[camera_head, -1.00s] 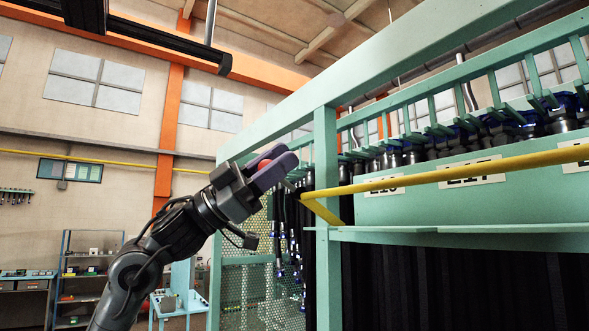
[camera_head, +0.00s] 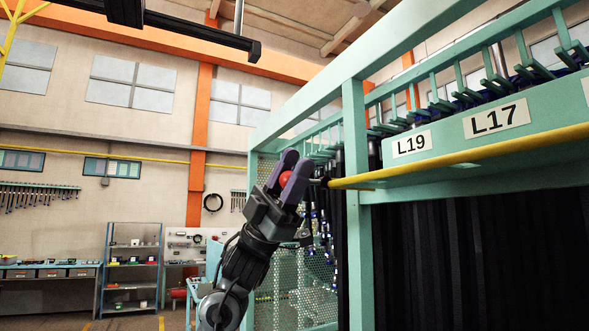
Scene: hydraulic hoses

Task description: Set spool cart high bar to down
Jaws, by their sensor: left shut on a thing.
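The spool cart (camera_head: 354,215) is a green frame with hoses at the right. Its yellow high bar (camera_head: 480,157) crosses the front just below the labels L19 and L17. A short dark piece at the bar's left end reaches toward my left gripper (camera_head: 289,170). That gripper is shut on a red ball knob (camera_head: 286,179), which shows between its purple-grey fingers. The gripper points upward, left of the cart's front post. Whether the dark piece joins the knob is hidden by the fingers. My right gripper is not in view.
Dark hoses hang below the bar inside the cart, and a perforated panel (camera_head: 285,275) closes its left side. Shelves (camera_head: 132,265) and a workbench (camera_head: 45,275) stand far back at the left. The space left of my arm is open.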

